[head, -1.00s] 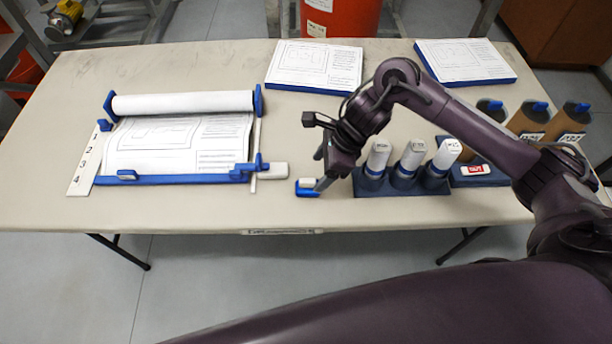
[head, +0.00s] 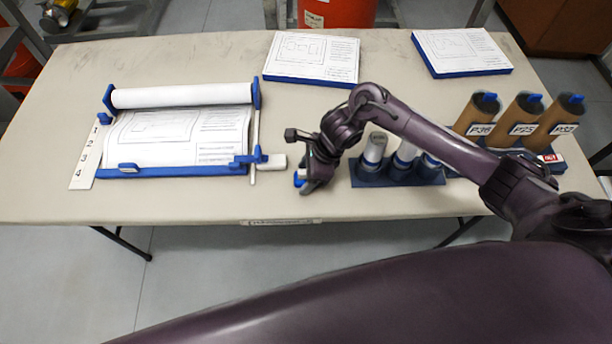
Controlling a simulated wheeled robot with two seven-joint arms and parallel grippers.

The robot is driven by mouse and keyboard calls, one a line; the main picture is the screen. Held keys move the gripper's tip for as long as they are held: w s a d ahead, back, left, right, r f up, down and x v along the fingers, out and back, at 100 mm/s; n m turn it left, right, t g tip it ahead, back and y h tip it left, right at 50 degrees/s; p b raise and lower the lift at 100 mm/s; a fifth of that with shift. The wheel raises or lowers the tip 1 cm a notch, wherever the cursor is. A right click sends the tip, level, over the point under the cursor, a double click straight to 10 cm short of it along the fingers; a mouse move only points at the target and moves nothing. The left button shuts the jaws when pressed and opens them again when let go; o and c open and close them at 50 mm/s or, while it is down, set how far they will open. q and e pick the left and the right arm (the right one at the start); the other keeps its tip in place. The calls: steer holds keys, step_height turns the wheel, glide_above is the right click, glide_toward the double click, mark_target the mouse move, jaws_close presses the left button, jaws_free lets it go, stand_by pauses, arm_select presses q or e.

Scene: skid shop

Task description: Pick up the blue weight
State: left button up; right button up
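A small blue weight with a white top (head: 299,178) is on the table near its front edge, just left of the dark blue bottle rack. My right gripper (head: 307,186) points down right at it and covers much of it. Blue and a little white show at the gripper's left side. The fingers are dark and seen from behind, so I cannot tell whether they are closed on the weight or only around it. My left gripper is not in view.
A paper-roll frame (head: 200,176) with a blue clip lies left. Two paper pads (head: 312,57) (head: 460,50) lie at the back. The front-middle table is clear.

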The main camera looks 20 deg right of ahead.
steer(key=c, duration=0.9)
steer(key=shift+w+r, duration=0.1)
steer(key=shift+c, duration=0.7)
